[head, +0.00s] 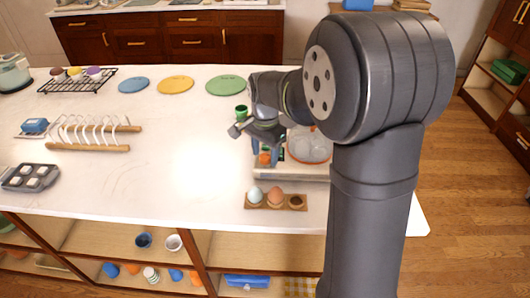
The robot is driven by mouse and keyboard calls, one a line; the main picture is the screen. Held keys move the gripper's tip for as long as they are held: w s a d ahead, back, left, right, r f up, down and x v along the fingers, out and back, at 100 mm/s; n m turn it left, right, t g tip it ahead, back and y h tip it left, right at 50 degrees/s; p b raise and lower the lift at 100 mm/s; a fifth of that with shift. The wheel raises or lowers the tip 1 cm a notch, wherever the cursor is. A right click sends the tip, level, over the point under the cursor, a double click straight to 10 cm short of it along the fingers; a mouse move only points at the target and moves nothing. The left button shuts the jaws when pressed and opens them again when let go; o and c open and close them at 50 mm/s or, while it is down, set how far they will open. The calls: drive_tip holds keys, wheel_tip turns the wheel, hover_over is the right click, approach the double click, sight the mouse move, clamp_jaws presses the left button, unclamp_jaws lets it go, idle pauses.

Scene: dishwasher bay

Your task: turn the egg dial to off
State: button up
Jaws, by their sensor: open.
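The egg cooker (309,172) stands near the right end of the white counter, partly hidden behind my arm. It has a pale base and a clear, orange-rimmed top with pale egg shapes. A small orange part (265,158) shows at the left of its front and looks like the dial. Its setting is too small to read. My gripper (262,143) is open, pointing down just above and around that orange part. I cannot tell whether the fingers touch it.
A wooden egg holder (285,205) with a pale egg (255,194) and a brown egg (276,194) sits in front. A green cup (241,112) is beside my gripper. A white rack (95,130) stands left. The middle counter is clear.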

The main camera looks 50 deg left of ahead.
drive_tip(key=shift+f, duration=0.15)
drive_tip(key=c, duration=1)
drive_tip(key=shift+o, duration=0.2)
drive_tip(key=shift+n, duration=0.4)
drive_tip(key=n, duration=0.5)
drive_tip(key=shift+n, duration=0.3)
drive_tip(key=n, duration=0.5)
drive_tip(key=shift+n, duration=0.3)
